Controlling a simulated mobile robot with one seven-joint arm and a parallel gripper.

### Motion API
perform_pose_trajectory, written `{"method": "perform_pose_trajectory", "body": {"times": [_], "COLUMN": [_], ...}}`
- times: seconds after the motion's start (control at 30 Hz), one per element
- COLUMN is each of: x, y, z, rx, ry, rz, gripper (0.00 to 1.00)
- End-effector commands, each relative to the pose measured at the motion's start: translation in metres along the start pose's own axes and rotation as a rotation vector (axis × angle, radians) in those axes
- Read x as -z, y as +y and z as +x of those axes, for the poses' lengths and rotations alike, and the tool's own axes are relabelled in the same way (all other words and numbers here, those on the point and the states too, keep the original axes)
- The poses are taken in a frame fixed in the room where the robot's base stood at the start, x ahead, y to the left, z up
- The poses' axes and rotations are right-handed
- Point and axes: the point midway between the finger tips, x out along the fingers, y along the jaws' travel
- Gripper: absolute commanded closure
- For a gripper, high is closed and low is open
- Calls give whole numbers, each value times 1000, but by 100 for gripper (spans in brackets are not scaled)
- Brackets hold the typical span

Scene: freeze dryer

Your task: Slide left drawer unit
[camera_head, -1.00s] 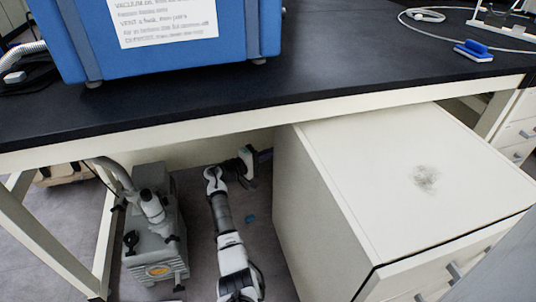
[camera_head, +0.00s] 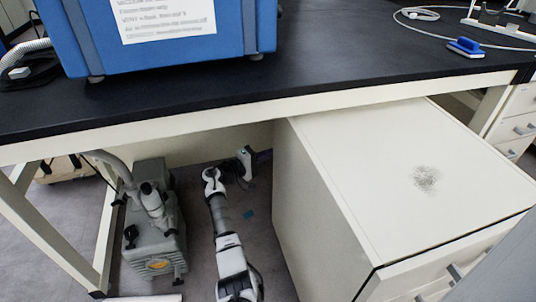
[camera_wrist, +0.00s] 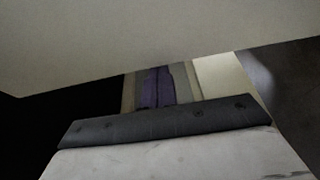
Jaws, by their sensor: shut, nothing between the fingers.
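The left drawer unit (camera_head: 345,170) is a cream cabinet under the table at right. Its top has a grey smudge, and its drawer front faces the lower right. My arm reaches under the table along the unit's left side. My gripper (camera_head: 246,161) is shut and empty at the arm's far end, near the unit's rear left. A small gap shows between them in the head view, but I cannot tell whether they touch. The wrist view is dark, with a large pale surface across the top that I cannot identify for certain.
The black-topped table (camera_head: 330,75) overhangs my arm and the unit's rear. A grey pump (camera_head: 155,235) stands on the floor left of my arm. A blue machine (camera_head: 165,45) stands on the table. More drawers (camera_head: 521,128) are at far right.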

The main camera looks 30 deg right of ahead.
Motion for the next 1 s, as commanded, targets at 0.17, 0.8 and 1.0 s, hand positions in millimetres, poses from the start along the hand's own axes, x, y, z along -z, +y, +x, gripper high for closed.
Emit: {"method": "perform_pose_trajectory", "body": {"times": [0.17, 0.8, 1.0], "x": [1, 0, 0], "y": [1, 0, 0], "z": [-30, -133, -134], "rx": [1, 0, 0], "ry": [5, 0, 0], "rz": [0, 0, -1], "gripper": [100, 100, 100]}}
